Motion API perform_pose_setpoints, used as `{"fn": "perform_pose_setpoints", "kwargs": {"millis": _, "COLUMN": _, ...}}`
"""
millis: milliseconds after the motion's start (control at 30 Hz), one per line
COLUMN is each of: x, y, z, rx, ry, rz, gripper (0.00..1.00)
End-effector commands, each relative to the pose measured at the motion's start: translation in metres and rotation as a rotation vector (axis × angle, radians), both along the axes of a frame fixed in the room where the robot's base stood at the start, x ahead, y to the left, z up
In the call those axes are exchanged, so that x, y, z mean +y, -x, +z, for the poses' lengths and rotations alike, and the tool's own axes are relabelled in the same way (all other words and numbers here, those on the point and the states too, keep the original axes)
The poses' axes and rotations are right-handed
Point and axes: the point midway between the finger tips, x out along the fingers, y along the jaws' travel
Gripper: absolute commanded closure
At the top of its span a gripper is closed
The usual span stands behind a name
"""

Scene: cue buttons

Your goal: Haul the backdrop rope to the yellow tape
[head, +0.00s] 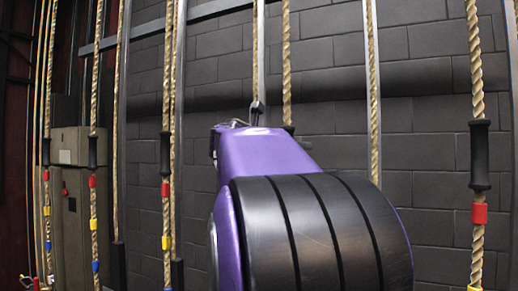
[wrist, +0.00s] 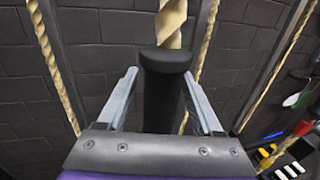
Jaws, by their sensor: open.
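In the wrist view my gripper (wrist: 160,76) is open, with one finger on each side of a black handle (wrist: 162,105) on a thick tan rope (wrist: 172,22). Gaps show between the fingers and the handle. In the head view my purple and black arm hides the gripper and that handle. Other ropes there carry black handles with red, yellow and blue tape below. Yellow tape shows on the left ropes (head: 167,242) and, at the lower edge, below red tape (head: 479,214) on the right rope (head: 477,60). I see no label telling which rope is the backdrop rope.
A dark block wall (head: 430,140) stands behind the ropes, with grey metal uprights (head: 122,100) between them. A grey-brown cabinet (head: 70,195) stands at the left. In the wrist view, several small coloured items (wrist: 268,152) lie at the lower right.

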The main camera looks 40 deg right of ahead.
Motion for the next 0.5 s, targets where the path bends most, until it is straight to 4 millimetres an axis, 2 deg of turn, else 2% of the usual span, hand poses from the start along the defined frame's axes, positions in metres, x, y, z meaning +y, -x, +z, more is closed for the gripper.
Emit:
{"fn": "perform_pose_setpoints", "kwargs": {"millis": 267, "x": 0.0000, "y": 0.0005, "z": 0.0003, "rx": 0.000, "ry": 0.000, "rz": 0.000, "gripper": 0.32}}
{"fn": "perform_pose_setpoints", "kwargs": {"millis": 367, "x": 0.0000, "y": 0.0005, "z": 0.0003, "rx": 0.000, "ry": 0.000, "rz": 0.000, "gripper": 0.47}}
{"fn": "perform_pose_setpoints", "kwargs": {"millis": 500, "x": 0.0000, "y": 0.0005, "z": 0.0003, "rx": 0.000, "ry": 0.000, "rz": 0.000, "gripper": 0.72}}
